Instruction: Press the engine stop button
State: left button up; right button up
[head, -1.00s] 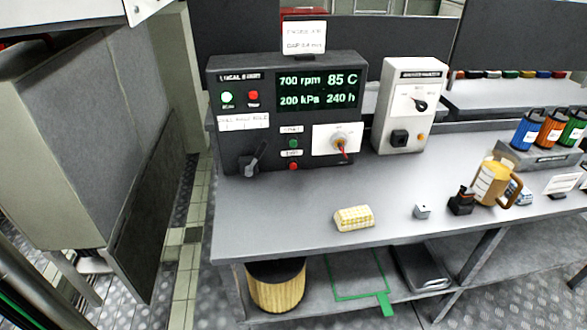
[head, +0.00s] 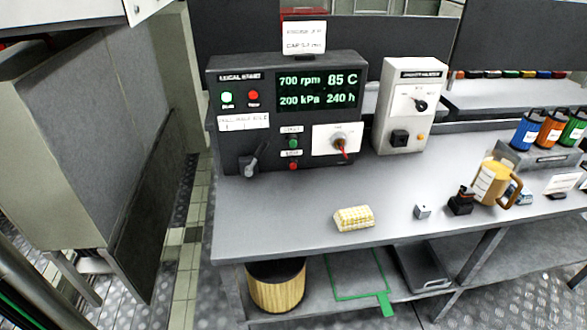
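The dark local start panel (head: 231,147) stands at the back left of the grey workbench. Its small red button (head: 293,166), under a white label too small to read surely, is low on the front face. A green button (head: 293,143) sits just above it. The display (head: 318,90) reads 700 rpm, 85 C, 200 kPa and 240 h. A lever (head: 255,160) and a rotary switch with a red pointer (head: 339,144) flank the buttons. Neither gripper is in view.
A white switch box (head: 389,130) stands right of the panel. A yellow checked cloth (head: 354,218), a small grey cube (head: 422,211), a black device (head: 461,201) and a tan jug (head: 489,183) are on the workbench (head: 290,220). The bench between panel and cloth is clear.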

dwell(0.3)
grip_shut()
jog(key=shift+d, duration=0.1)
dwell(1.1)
